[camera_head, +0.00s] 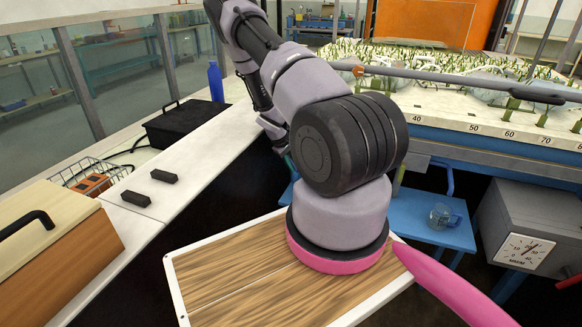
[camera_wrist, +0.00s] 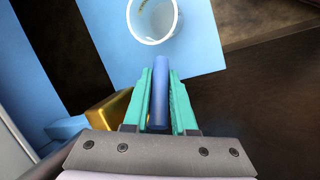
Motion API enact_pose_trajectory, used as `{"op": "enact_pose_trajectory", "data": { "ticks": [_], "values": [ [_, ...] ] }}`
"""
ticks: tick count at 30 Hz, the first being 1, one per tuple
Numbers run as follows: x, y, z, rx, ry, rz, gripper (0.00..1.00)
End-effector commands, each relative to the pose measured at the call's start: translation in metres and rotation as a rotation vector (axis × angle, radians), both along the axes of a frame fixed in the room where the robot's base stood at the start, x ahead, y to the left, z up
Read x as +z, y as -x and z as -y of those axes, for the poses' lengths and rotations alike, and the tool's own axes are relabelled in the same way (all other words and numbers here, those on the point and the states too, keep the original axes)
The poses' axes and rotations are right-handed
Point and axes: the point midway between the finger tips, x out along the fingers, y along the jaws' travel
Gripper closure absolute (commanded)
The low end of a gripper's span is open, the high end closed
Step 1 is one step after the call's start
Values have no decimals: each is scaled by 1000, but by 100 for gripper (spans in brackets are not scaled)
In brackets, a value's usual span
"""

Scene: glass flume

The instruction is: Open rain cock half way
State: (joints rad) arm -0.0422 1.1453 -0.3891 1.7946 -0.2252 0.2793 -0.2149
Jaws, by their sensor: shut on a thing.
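In the wrist view, my gripper (camera_wrist: 160,74) has its two teal fingers closed on a blue lever (camera_wrist: 160,95), which lies lengthwise between them. A brass body (camera_wrist: 110,108) shows beside the left finger, partly hidden by it. This looks like the rain cock and its handle, but where the lever joins the brass is hidden, so I cannot tell its exact angle. In the head view my own arm hides the cock and nearly all of my gripper.
A clear mug (camera_head: 440,216) stands on a blue bench (camera_head: 415,208); it also shows beyond my fingertips in the wrist view (camera_wrist: 153,38). A grey box with a dial (camera_head: 525,250) is to the right. The planted flume bed (camera_head: 450,95) lies behind. A black case (camera_head: 187,122) and blue bottle (camera_head: 215,82) are left.

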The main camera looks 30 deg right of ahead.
Motion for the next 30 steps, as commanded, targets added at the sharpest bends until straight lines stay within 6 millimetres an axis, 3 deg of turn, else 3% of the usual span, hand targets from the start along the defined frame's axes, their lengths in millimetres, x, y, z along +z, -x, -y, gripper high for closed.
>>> {"op": "enact_pose_trajectory", "data": {
  "ticks": [15, 16, 17, 26, 30],
  "values": [
    [1, 0, 0, 0, 15, -18, 100],
    [1, 0, 0, 1, 15, -18, 68],
    [1, 0, 0, 1, 15, -18, 63],
    [1, 0, 0, 1, 14, -18, 63],
    [12, -2, -5, 2, 14, -16, 63]
  ]
}}
